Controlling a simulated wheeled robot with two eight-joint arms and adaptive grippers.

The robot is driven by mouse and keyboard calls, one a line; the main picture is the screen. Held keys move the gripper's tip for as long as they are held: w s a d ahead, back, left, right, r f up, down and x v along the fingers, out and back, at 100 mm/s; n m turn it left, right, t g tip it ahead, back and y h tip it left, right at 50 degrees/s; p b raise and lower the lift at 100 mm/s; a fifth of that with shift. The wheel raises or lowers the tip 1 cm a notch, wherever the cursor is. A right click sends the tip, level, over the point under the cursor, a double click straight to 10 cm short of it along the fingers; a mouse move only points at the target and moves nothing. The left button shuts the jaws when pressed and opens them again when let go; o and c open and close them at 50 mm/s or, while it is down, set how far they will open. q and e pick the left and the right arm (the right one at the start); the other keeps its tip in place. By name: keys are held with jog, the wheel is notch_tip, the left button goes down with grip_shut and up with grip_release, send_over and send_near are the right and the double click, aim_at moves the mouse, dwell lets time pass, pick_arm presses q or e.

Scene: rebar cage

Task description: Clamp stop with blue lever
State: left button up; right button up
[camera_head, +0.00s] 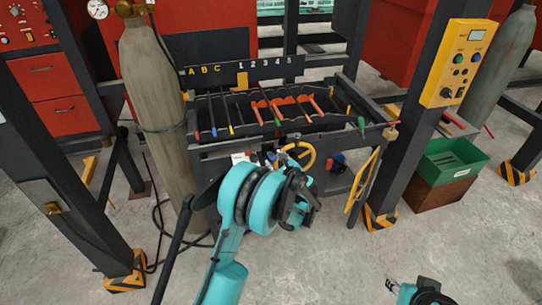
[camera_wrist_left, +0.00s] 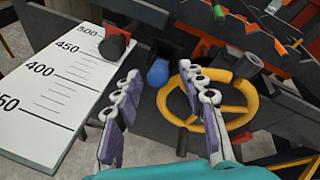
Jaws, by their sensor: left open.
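The blue lever's round knob (camera_wrist_left: 158,72) shows in the left wrist view, beyond and between my left fingertips. My left gripper (camera_wrist_left: 160,75) is open, with a purple-padded finger on each side and nothing held. A dark cylindrical stop part with a red edge (camera_wrist_left: 115,47) sits at the upper end of the white scale (camera_wrist_left: 50,85), left of the knob. How the lever joins the stop is hidden. In the head view, my left wrist covers much of this area. Part of my right arm's end (camera_head: 420,293) shows at the lower right; its finger state is unclear.
A yellow handwheel (camera_wrist_left: 243,92) is close behind and right of my left fingers. The rack (camera_head: 225,103) holds several coloured bars above. A grey gas cylinder (camera_head: 155,80) stands left. A yellow control box (camera_head: 457,62) and green bin (camera_head: 450,160) are right. The front floor is clear.

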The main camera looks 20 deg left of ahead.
pick_arm(q)
jog(key=v, duration=0.4)
jog(key=shift+s+d+r, duration=0.1)
jog(key=shift+s+d, duration=0.05)
jog(key=shift+s, duration=0.1)
jog(key=s+r+n+g+h, duration=0.1)
jog(key=s+r+n+h, duration=0.1)
jog(key=s+r+n, duration=0.4)
jog(key=s+r+n+g+h, duration=0.2)
jog(key=s+n, duration=0.2)
jog(key=s, duration=0.4)
jog(key=s+d+n+h, duration=0.2)
jog(key=s+n, duration=0.1)
jog(key=s, duration=0.4)
jog(key=s+d+n+h, duration=0.2)
jog(key=s+n, duration=0.2)
jog(key=s, duration=0.3)
jog(key=s+d+f+n+h, duration=0.1)
jog(key=s+d+n, duration=0.1)
jog(key=s+n, duration=0.2)
jog(key=s, duration=0.2)
jog(key=shift+s+d+h, duration=0.3)
jog(key=shift+s+h, duration=0.1)
jog(key=shift+f, duration=0.1)
